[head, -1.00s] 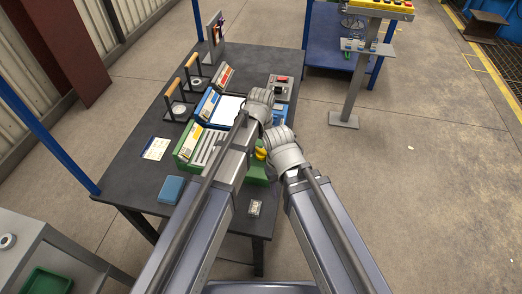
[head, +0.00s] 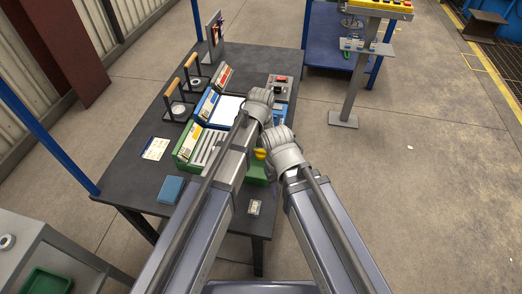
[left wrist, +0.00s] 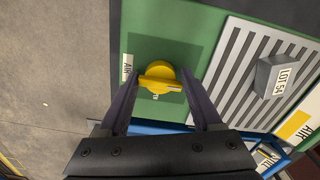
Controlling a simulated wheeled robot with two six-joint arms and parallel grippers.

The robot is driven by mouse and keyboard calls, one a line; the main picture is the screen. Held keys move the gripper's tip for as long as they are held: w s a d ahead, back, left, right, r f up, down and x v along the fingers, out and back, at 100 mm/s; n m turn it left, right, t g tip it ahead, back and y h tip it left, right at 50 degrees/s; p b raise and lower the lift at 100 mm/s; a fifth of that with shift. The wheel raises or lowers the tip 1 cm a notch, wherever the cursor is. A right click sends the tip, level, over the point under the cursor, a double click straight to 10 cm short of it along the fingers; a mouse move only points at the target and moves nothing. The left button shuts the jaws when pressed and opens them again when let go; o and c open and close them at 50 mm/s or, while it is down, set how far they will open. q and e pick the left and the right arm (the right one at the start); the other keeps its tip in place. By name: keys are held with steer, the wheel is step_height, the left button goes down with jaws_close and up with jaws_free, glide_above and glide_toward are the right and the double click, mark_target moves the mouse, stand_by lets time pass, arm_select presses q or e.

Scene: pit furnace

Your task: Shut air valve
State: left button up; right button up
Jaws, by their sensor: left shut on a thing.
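The air valve is a yellow knob with a bar handle (left wrist: 160,77) on a green panel (left wrist: 165,25) marked AIR in the left wrist view. In the head view the yellow knob (head: 260,154) shows as a small patch between my two arms. My left gripper (left wrist: 158,82) is shut on the knob, with one dark finger on each side of it. In the head view my left gripper's fingers are hidden behind the arm. My right arm reaches in beside the left one, and its gripper does not show.
A grey ribbed plate (left wrist: 236,70) with a LOT 54 block (left wrist: 277,75) lies beside the valve. Blue and red-labelled units stand farther along the dark bench (head: 135,185). A blue box (head: 171,189) lies near the bench's front. Open floor lies to the right.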

mark_target(261, 151)
stand_by(0.3)
arm_select(q)
steer(key=o, duration=1.1)
step_height(261, 151, up, 8)
steer(key=p, duration=0.8)
steer(key=shift+f, duration=0.1)
